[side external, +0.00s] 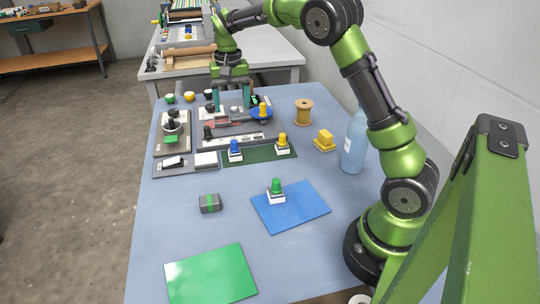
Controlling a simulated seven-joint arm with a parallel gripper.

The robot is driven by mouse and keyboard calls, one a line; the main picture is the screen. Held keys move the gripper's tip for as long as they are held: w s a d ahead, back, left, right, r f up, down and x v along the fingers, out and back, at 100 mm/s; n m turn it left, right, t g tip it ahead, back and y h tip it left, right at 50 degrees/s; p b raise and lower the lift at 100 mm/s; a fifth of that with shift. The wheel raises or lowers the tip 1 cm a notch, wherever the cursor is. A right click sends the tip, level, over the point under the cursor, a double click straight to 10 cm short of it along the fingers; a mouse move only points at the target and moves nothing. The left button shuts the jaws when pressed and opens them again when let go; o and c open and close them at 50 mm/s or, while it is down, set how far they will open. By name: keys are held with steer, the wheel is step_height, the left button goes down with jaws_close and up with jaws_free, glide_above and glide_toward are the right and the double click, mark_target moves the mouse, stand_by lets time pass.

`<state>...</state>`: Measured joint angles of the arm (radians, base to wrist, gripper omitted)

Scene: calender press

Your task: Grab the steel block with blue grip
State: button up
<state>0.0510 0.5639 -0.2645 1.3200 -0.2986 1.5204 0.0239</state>
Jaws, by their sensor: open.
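The block with the blue grip (235,150) stands upright on the left part of a dark green strip, in front of the grey panel. Its base looks pale. My gripper (232,99) points down over the back of the grey panel, behind the blue-gripped block and apart from it. Its two fingers are spread and nothing shows between them. A similar block with a yellow grip (282,144) stands on the right part of the strip. One with a green grip (276,190) stands on a blue mat (308,211).
A grey control panel (245,133) with levers and knobs lies behind the strip. A wooden spool (303,112), yellow piece (325,140) and clear blue bottle (355,142) stand right. A dark block with a green band (210,203) and green mat (211,275) lie in front.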

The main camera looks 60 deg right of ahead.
mark_target(234, 141)
step_height(234, 141, down, 10)
steer(key=shift+r, duration=0.1)
steer(key=shift+w+f, duration=0.15)
steer(key=shift+f, duration=1.4)
steer(key=shift+w+f, duration=0.1)
steer(key=shift+f, duration=1.4)
steer(key=shift+c, duration=0.3)
steer(key=shift+r, duration=0.1)
steer(key=c, duration=1.1)
steer(key=shift+c, duration=0.2)
